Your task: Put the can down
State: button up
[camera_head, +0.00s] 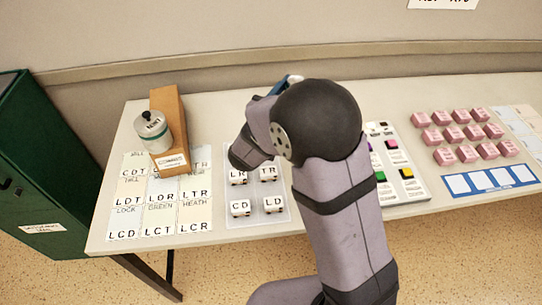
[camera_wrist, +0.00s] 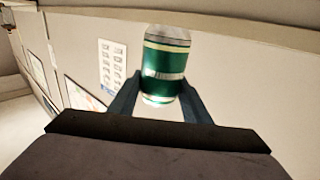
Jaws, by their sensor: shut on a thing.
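A green can (camera_wrist: 166,68) with pale bands is between the two blue-grey fingers of my gripper (camera_wrist: 162,88) in the wrist view. The gripper is shut on it. Behind the can only wall shows, with no table surface under it. In the head view my own arm covers most of the gripper, and only a small blue and white bit shows above the dark joint near the table's back edge. I cannot make out the can there, nor tell its height above the table (camera_head: 228,110).
A lidded grey tin (camera_head: 152,130) stands at the left beside a brown wooden box (camera_head: 172,115). Lettered cards (camera_head: 160,195), white lettered blocks (camera_head: 240,207), a panel of coloured buttons (camera_head: 397,165) and several pink blocks (camera_head: 466,133) take up much of the table. A green cabinet (camera_head: 40,150) stands left.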

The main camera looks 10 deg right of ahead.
jog(key=d+b, duration=0.1)
jog(key=d, duration=0.8)
jog(key=a+f+n+t+y, duration=0.2)
jog(key=a+n+y, duration=0.3)
jog(key=a+y, duration=0.25)
jog(key=a+f+n+t+y, duration=0.1)
jog(key=a+f+n+y, duration=0.25)
jog(key=a+y, duration=0.35)
jog(key=shift+n+h, duration=0.25)
jog(key=shift+h, duration=0.3)
jog(key=shift+s+a+f, duration=0.1)
jog(key=shift+a+f, duration=0.05)
jog(key=shift+f, duration=0.7)
jog(key=shift+a+f, duration=0.2)
jog(key=shift+f, duration=0.6)
jog(key=shift+s+a+f, duration=0.1)
jog(key=shift+a+f, duration=0.05)
jog(key=shift+f, duration=0.7)
notch_tip(320, 180, down, 4)
jog(key=shift+f, duration=0.1)
jog(key=shift+f+b, duration=0.4)
jog(key=shift+b, duration=0.2)
